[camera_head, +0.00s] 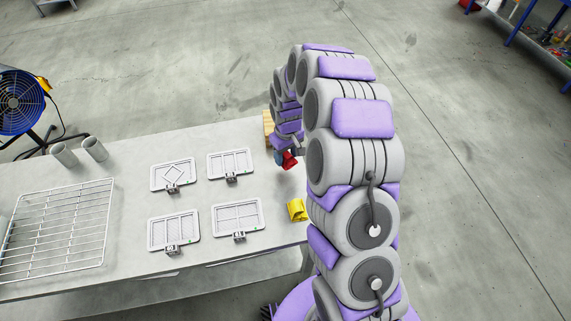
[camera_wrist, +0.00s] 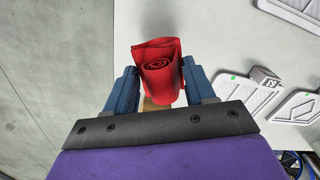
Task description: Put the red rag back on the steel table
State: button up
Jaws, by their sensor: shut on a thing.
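The red rag (camera_wrist: 158,72) is a rolled cloth, held upright between the two blue fingers of my gripper (camera_wrist: 160,88) in the wrist view. In the head view the red rag (camera_head: 289,160) shows near the table's right edge, with my gripper (camera_head: 283,158) shut on it. The steel table (camera_head: 130,220) is grey and fills the lower left of the head view. The rag appears above or close to the table's right end; I cannot tell whether it touches the top.
A yellow cloth (camera_head: 297,210) lies at the table's right edge. Several framed plates (camera_head: 231,163) lie mid-table. A wire rack (camera_head: 60,228) and two grey cups (camera_head: 95,148) are at left. A blue fan (camera_head: 18,100) stands beyond. Bare tabletop lies between plates and right edge.

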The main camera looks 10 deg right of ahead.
aim_at(286, 164)
notch_tip(286, 164, down, 2)
jog(key=shift+w+f, duration=0.1)
jog(key=f, duration=0.3)
jog(key=shift+a+f+b, duration=0.15)
jog(key=shift+a+b, duration=0.05)
jog(key=shift+b, duration=0.2)
jog(key=o, duration=1.1)
jog(key=shift+d, duration=0.1)
